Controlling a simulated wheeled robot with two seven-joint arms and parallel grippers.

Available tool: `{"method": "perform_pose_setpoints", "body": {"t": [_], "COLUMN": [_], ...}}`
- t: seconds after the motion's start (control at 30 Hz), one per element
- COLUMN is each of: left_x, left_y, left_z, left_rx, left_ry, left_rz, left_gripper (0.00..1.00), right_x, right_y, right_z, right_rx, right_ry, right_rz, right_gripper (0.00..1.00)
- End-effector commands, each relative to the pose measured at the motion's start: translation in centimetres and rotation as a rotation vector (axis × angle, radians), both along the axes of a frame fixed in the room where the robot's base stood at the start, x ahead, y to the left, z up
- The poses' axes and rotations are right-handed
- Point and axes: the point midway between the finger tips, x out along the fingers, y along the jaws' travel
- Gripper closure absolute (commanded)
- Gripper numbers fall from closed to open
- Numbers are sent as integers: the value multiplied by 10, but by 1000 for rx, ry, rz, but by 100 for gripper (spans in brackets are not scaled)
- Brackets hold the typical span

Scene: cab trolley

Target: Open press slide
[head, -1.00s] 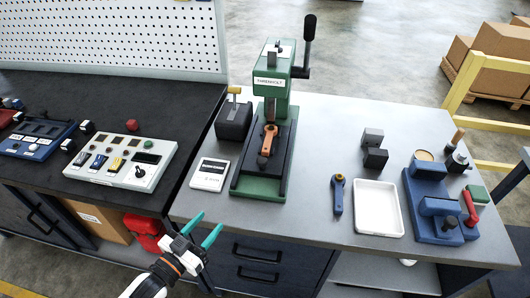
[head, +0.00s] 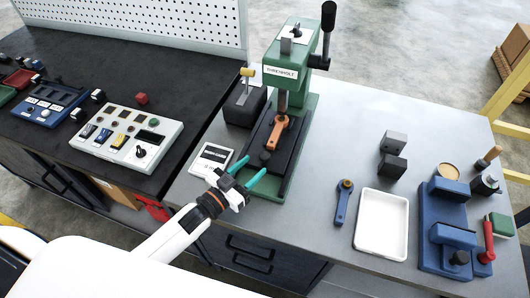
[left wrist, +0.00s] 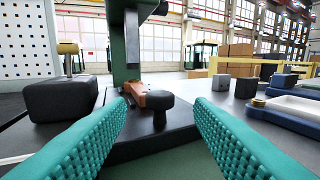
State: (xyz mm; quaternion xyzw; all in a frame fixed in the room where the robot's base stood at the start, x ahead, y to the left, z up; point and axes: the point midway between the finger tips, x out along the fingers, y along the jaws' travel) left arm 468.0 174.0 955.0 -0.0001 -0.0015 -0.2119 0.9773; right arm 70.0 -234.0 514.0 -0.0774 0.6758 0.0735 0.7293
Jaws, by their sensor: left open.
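The green arbor press (head: 300,78) stands on the grey bench with a black lever at its upper right. Its dark slide (head: 273,172) lies at the base, with an orange piece (head: 278,132) on it. A black knob (left wrist: 159,104) stands up at the slide's front end; it also shows in the head view (head: 265,157). My left gripper (head: 250,172) is open at the front of the press. In the left wrist view its teal fingers (left wrist: 158,125) are spread, with the knob ahead, between their tips in the picture. I see no contact. My right gripper is not in view.
A dark block with a brass-topped pin (head: 245,103) stands left of the press. A label card (head: 212,159) lies near my left gripper. A blue-handled tool (head: 344,200), a white tray (head: 381,224) and a blue fixture (head: 447,222) are to the right.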

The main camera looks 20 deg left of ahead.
Motion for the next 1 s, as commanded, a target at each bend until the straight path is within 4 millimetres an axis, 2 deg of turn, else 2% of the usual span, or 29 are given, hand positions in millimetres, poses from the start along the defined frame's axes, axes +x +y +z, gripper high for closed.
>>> {"method": "perform_pose_setpoints", "body": {"t": [0.1,0.3,0.7,0.77,1.0], "left_x": [23,46,54,53,53], "left_y": [-10,-21,-24,-24,-24], "left_z": [3,1,0,0,0], "left_rx": [-2,-1,0,-1,0], "left_ry": [-2,0,0,0,0], "left_rz": [1,0,0,0,0], "left_gripper": [52,52,52,59,98], "right_x": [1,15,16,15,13], "right_y": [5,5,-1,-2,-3], "right_z": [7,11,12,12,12], "right_rx": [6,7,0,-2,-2], "right_ry": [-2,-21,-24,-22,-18], "right_rz": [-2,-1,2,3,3], "right_gripper": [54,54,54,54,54]}}
